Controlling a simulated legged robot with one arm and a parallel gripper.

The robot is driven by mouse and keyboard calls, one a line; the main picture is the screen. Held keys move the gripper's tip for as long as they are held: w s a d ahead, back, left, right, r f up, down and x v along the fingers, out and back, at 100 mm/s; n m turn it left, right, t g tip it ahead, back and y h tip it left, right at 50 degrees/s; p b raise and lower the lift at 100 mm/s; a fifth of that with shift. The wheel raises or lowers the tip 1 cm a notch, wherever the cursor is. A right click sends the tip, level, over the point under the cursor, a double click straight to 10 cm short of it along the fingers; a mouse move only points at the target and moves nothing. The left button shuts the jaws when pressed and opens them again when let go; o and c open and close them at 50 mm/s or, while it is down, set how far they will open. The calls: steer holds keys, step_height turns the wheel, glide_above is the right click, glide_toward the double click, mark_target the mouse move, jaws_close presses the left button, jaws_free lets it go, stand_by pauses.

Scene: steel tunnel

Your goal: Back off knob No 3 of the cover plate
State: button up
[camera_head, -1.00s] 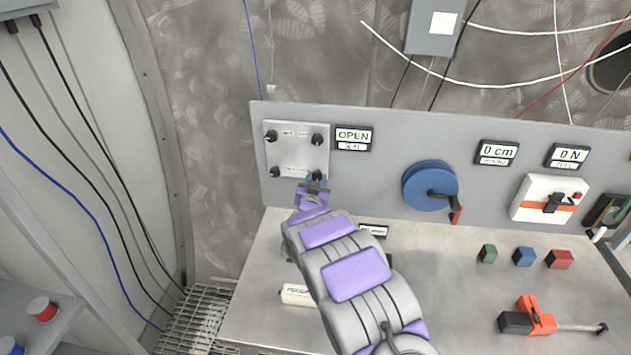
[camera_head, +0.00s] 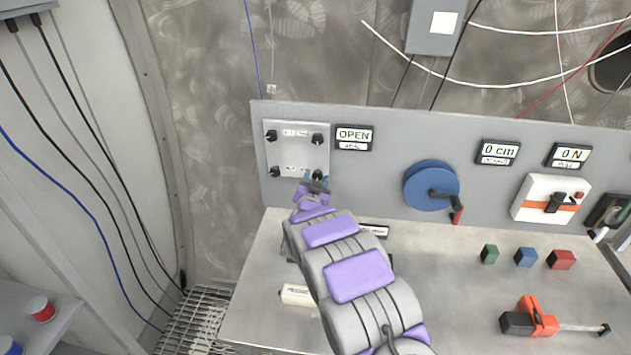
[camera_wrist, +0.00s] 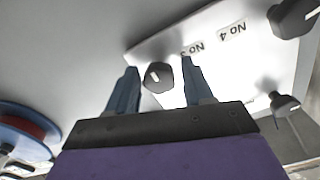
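The cover plate (camera_head: 297,156) is a light square plate with black knobs at its corners, on the left of the grey panel. In the wrist view the plate (camera_wrist: 225,62) appears upside down. The dark knob No 3 (camera_wrist: 158,77) sits beside its partly hidden "No 3" label. My gripper (camera_wrist: 160,66) is open, its blue fingers on either side of knob No 3 in the picture, with visible gaps. I cannot tell whether they reach around it in depth. In the head view my gripper (camera_head: 315,181) is at the plate's lower right corner and partly hides that knob.
An OPEN display (camera_head: 353,135) is right of the plate. A blue wheel (camera_head: 431,186) with a crank stands farther right. On the bench lie a white cylinder (camera_head: 298,295), coloured blocks (camera_head: 525,257) and an orange-black tool (camera_head: 530,320). The bench front centre is covered by my arm.

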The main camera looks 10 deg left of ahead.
steer(key=shift+o, duration=0.9)
steer(key=s+p, duration=0.1)
steer(key=s, duration=1.6)
steer(key=shift+a, duration=0.35)
steer(key=shift+s+f, duration=0.1)
steer(key=shift+f, duration=0.05)
